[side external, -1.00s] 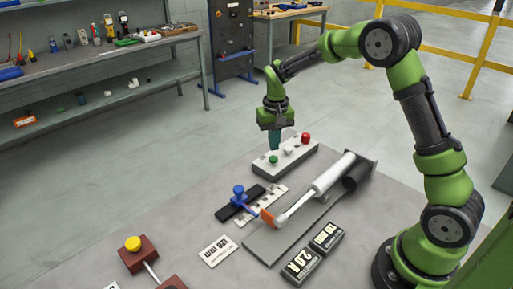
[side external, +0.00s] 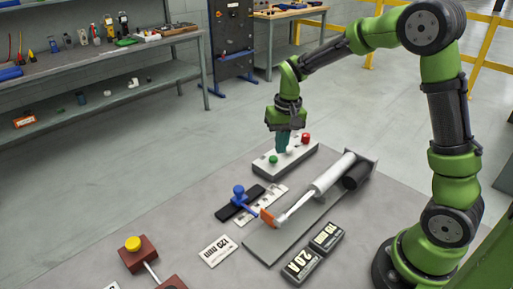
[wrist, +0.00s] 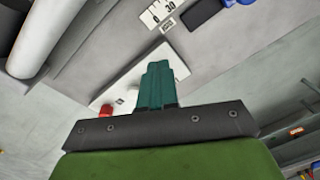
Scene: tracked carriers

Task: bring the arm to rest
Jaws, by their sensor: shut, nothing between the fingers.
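My gripper (side external: 283,143) is shut and empty, its teal fingers pointing down over the white button box (side external: 262,172). In the wrist view the shut fingers (wrist: 157,72) cover part of the button box (wrist: 122,72). The box has a green button (side external: 273,160) at its near end and a red button (side external: 306,138) at its far end. The fingers hide the middle of the box in the side view. I cannot tell whether the fingertips touch it.
A white cylinder with a rod (side external: 328,174) lies on a grey plate near the box. A blue-knobbed slider (side external: 239,191) sits on a black rail. Two black labelled blocks (side external: 302,266) and a yellow button on a brown box (side external: 133,244) stand nearer. Open floor lies behind the table.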

